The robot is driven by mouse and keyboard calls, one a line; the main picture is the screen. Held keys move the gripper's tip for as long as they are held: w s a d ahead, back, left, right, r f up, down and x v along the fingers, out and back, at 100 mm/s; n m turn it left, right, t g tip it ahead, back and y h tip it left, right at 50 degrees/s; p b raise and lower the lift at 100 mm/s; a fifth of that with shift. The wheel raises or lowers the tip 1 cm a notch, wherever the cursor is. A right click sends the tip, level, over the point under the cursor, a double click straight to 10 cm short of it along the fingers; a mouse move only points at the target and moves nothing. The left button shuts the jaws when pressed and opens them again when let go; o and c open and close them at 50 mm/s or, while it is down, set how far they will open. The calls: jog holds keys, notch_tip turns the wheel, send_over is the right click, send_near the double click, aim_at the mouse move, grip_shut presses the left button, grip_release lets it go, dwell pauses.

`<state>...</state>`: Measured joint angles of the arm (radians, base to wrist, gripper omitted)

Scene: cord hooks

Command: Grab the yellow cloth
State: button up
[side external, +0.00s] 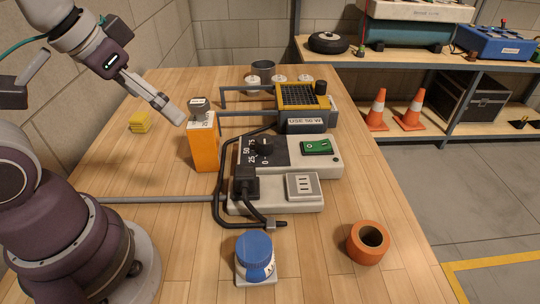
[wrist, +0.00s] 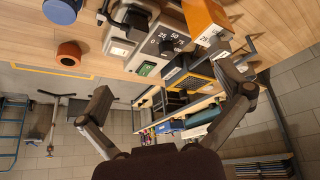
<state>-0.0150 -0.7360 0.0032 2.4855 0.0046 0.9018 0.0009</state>
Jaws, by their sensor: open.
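The yellow cloth (side external: 140,122) is a small folded block lying on the left part of the wooden table in the side external view. I do not see it in the wrist view. My gripper (side external: 172,113) is above the table, to the right of the cloth in the picture and apart from it. In the wrist view my gripper (wrist: 164,80) shows its two fingers spread wide, with nothing held between them.
An orange box (side external: 202,146) stands near my gripper. A grey control unit (side external: 285,175) with a black cord is mid-table. A blue-topped container (side external: 255,255) and an orange ring (side external: 368,243) are at the front. The table around the cloth is clear.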

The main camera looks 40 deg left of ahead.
jog(key=shift+s+d+f, duration=0.1)
jog(key=shift+s+d, duration=0.05)
jog(key=c, duration=0.5)
jog(key=n+g+y, duration=0.2)
jog(key=n+y, duration=0.1)
jog(key=n, duration=0.4)
send_over(136, 118)
jog(key=s+d, duration=0.3)
notch_tip(136, 118, down, 10)
jog(key=x, duration=1.1)
jog(key=shift+a, duration=0.15)
